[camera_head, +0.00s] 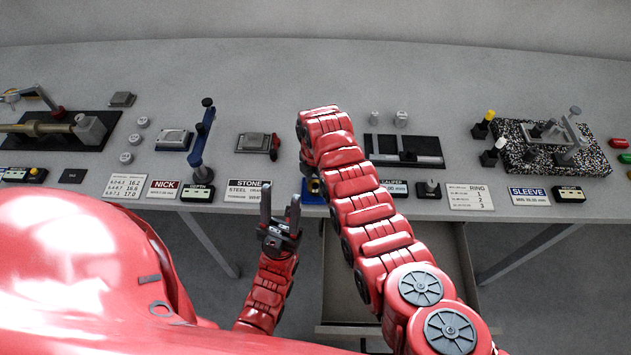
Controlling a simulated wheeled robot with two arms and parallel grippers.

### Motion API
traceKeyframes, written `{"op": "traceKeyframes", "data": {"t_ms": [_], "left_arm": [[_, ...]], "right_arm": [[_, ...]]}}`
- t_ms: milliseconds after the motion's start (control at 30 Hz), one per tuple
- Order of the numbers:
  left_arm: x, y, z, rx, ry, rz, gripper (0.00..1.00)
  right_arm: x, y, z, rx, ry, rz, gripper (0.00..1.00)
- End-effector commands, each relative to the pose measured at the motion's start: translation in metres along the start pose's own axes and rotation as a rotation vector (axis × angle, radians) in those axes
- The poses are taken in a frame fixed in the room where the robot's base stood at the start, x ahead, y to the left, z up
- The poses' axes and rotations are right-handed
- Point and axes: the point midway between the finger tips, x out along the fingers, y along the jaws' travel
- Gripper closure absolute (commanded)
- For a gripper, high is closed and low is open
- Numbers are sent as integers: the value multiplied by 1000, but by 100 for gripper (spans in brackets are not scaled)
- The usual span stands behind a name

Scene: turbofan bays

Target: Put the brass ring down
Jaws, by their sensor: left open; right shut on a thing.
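My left gripper (280,193) is open and empty, its two fingers pointing up in front of the table's near edge. My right arm reaches over the table, and its far end bends down. My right gripper (308,172) shows only as a small dark part below that end, mostly hidden by the arm. It is shut on a small yellowish thing (313,186), which looks like the brass ring, just above or at a blue pad (315,198) near the table edge. Its outline is too small to make out, and I cannot tell whether it touches the pad.
A stone block (252,143) and a blue stand (202,140) are left of my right arm. A black tray (428,148) and a speckled plate (510,160) with a fixture are to the right. Label cards line the front edge. The back of the table (260,75) is clear.

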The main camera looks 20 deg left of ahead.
Motion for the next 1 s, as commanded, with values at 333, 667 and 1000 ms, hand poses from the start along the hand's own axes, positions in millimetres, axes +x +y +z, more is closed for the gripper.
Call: {"op": "traceKeyframes", "data": {"t_ms": [333,667,1000], "left_arm": [[4,0,-1,0,0,0,50],[1,0,0,0,0,0,50],[3,0,0,0,0,0,50]], "right_arm": [[9,0,0,0,0,2,100],[12,0,0,0,0,1,31],[7,0,0,0,0,1,31]]}}
